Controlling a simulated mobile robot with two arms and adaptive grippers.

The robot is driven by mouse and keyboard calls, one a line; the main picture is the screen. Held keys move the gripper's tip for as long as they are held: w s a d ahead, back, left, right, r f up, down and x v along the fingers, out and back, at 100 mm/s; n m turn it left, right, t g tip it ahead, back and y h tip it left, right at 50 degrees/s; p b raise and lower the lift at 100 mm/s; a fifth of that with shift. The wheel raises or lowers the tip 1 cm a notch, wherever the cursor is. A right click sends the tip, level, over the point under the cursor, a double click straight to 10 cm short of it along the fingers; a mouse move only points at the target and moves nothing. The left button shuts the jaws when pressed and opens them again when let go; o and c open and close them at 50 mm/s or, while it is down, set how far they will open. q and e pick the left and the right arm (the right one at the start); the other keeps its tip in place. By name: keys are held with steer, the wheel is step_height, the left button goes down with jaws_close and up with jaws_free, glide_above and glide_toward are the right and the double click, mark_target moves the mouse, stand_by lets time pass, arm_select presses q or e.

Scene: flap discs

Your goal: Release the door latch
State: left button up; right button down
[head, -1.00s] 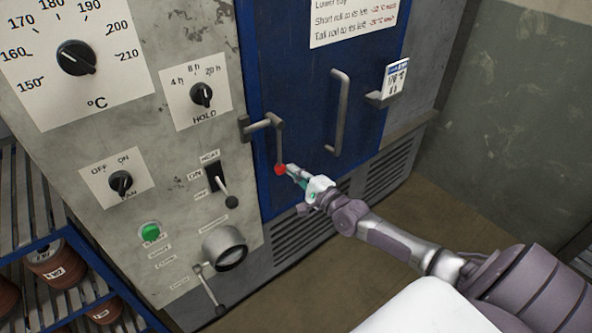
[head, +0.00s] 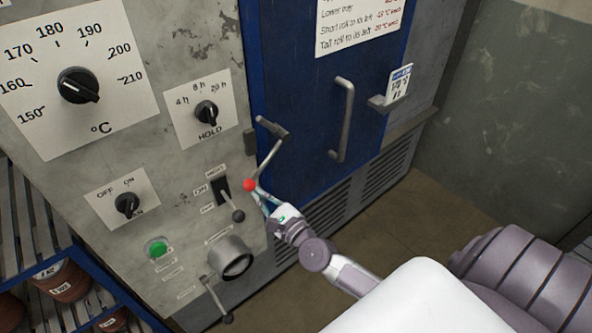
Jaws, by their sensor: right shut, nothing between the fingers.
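The door latch (head: 266,158) is a grey lever with a red ball (head: 249,185) at its lower end. It is mounted at the left edge of the blue door (head: 301,97) and slants down to the left. My right gripper (head: 259,192) is at the red ball, its fingers just below and right of it, shut with nothing visible between them. Whether the fingers touch the ball is hard to tell. My left gripper is not in view.
The grey panel left of the door carries a temperature dial (head: 78,86), a hold knob (head: 207,113), a fan knob (head: 128,204), a heat lever (head: 229,203) and a green button (head: 157,248). A round port (head: 232,259) sits below. The vertical door handle (head: 344,120) is right of the latch.

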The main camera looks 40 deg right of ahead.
mark_target(246, 190)
steer(key=a+r+m+p, duration=0.2)
steer(key=r+m, duration=0.1)
steer(key=a+r+m+p, duration=0.1)
steer(key=r, duration=0.1)
steer(key=shift+s+a, duration=0.3)
steer(key=shift+s, duration=0.05)
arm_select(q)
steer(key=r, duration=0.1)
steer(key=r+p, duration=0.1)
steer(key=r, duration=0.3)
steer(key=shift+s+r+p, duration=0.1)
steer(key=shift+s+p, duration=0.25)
arm_select(e)
steer(key=r+m, duration=0.1)
steer(key=a+r+m, duration=0.1)
steer(key=shift+m+h, duration=0.3)
steer(key=shift+h, duration=0.1)
